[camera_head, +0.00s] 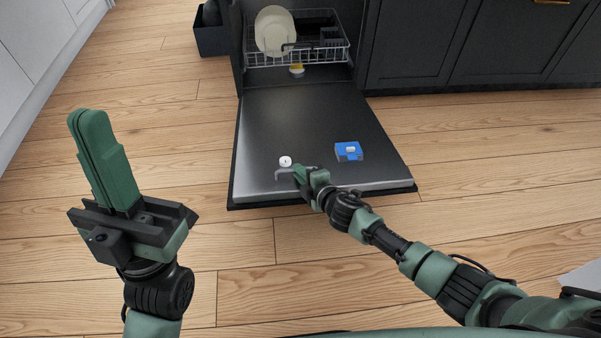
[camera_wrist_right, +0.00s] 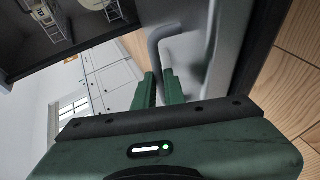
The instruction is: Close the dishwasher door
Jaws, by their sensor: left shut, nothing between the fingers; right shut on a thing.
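The dishwasher door (camera_head: 300,120) is folded down flat, its inner face up, low over the wood floor. A grey bar handle (camera_head: 281,173) sits near the door's front edge; it also shows as a bent bar in the right wrist view (camera_wrist_right: 160,38). My right gripper (camera_head: 298,172) is at this handle, its fingers shut on it; they partly hide the handle in the right wrist view (camera_wrist_right: 160,85). My left gripper (camera_head: 84,120) is shut and empty, raised at the left, away from the door.
A lower rack (camera_head: 320,54) with a cream plate (camera_head: 274,30) sits inside the dishwasher. A blue dispenser (camera_head: 349,151) and a white round cap (camera_head: 285,161) are on the door. Dark cabinets (camera_head: 470,45) stand at right, a dark bin (camera_head: 210,38) at left. Floor around the door is clear.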

